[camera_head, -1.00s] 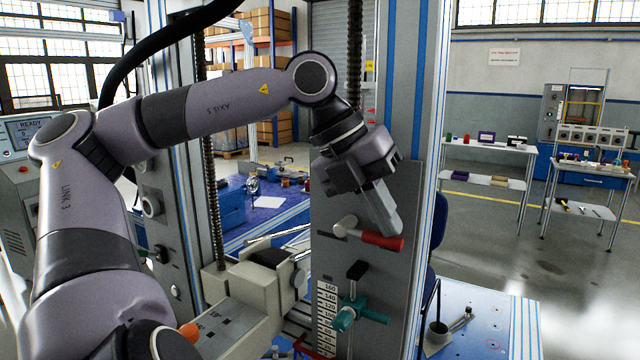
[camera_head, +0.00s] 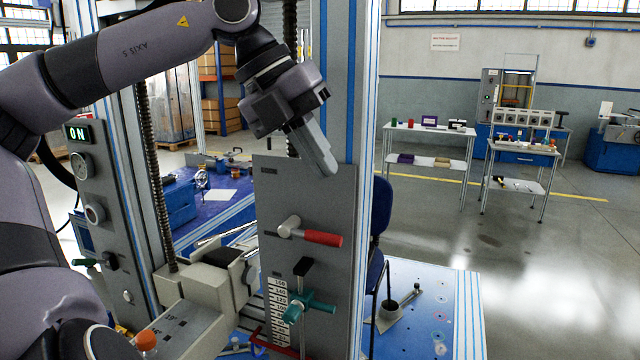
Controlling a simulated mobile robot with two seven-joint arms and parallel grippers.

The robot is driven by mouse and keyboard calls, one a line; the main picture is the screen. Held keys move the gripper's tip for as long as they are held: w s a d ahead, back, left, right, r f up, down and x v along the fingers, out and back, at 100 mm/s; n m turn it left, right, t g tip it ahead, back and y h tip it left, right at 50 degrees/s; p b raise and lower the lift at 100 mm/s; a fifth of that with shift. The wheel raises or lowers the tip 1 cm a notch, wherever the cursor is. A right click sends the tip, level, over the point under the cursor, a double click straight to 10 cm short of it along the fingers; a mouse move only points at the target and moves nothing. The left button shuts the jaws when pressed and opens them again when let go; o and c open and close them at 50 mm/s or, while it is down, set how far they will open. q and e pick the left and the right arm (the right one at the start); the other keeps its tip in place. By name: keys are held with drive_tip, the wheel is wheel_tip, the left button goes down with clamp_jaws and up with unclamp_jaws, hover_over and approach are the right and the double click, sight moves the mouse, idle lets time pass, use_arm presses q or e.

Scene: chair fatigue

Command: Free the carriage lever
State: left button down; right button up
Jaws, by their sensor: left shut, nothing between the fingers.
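A red-handled lever (camera_head: 321,238) sits on the grey upright plate in the middle of the view. Its grip points right and slightly down from a pale pivot. Below it, a teal handle (camera_head: 308,303) with a black-topped post stands beside a numbered scale (camera_head: 279,315). No label shows which of the two is the carriage lever. My left gripper (camera_head: 328,168) is shut and empty. Its fingertips point down and right, above the red grip in the picture and apart from it. My right gripper is not in view.
The grey plate (camera_head: 270,195) stands beside a blue-striped column (camera_head: 345,110). A pale clamp block (camera_head: 205,285) is left of the scale, with an orange knob (camera_head: 146,340) nearer. A blue chair (camera_head: 379,210) is behind the column. White tables (camera_head: 430,135) stand farther right, beyond open floor.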

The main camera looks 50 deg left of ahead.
use_arm(q)
drive_tip(key=shift+s+d+r, duration=0.15)
drive_tip(key=shift+s+r, duration=0.05)
drive_tip(key=shift+r, duration=0.95)
drive_tip(key=shift+s+d+r, duration=0.1)
drive_tip(key=shift+s+r, duration=0.05)
drive_tip(key=shift+r, duration=0.95)
